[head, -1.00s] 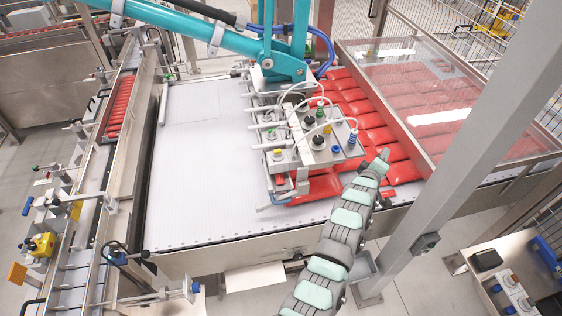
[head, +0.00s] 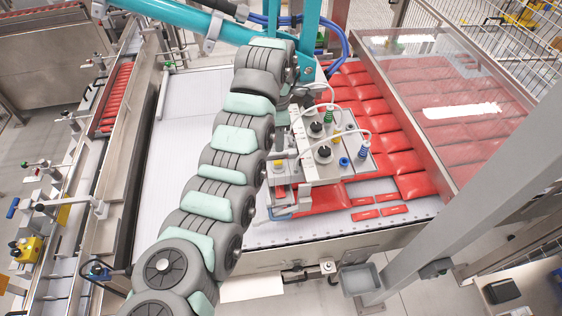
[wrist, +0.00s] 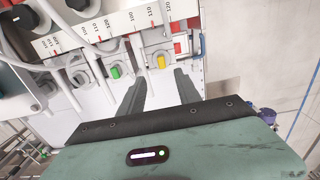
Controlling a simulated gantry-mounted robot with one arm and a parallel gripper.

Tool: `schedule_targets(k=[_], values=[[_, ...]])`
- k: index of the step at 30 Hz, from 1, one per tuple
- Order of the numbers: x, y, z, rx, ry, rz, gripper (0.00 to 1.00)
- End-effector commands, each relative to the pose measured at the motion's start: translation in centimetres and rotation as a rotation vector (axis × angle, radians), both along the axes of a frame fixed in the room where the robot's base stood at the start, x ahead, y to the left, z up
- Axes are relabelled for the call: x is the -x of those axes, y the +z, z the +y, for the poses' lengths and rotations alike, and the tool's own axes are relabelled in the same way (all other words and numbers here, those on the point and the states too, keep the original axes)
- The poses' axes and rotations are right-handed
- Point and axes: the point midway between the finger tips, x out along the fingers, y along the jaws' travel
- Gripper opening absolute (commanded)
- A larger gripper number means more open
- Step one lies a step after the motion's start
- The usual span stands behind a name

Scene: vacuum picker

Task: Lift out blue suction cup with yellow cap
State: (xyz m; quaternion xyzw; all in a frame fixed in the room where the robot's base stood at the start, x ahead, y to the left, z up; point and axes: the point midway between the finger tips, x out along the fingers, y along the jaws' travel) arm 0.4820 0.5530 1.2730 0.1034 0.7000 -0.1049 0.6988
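In the wrist view a yellow cap (wrist: 160,62) sits on a pale fitting under the picker head's scale. A green cap (wrist: 115,72) is left of it. I cannot make out a blue cup under the yellow cap. My gripper (wrist: 156,78) is open and empty, its two dark fingers pointing toward the yellow cap, apart from it. In the head view the picker head (head: 325,170) carries a yellow-topped part (head: 279,166) at its left front corner and blue springy cups (head: 362,152) at its right. My arm hides the gripper there.
Red pouches (head: 385,140) lie in rows right of the picker head, some under a clear cover (head: 435,75). The white conveyor (head: 185,130) is bare at the left. Hoses (head: 330,95) arch above the head. A grey post (head: 440,215) stands at the right front.

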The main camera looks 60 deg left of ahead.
Motion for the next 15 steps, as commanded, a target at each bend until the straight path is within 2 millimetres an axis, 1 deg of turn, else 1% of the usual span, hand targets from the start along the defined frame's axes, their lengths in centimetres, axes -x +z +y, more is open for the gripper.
schedule_targets(k=[1, 6, 15], values=[[-0.1, -0.9, -0.2, 0.003, -0.002, -0.001, 0.4], [-0.2, -3.5, -0.1, 0.001, -0.002, -0.002, 0.4], [-0.1, -5.1, 0.0, -0.002, -0.002, -0.002, 0.4]])
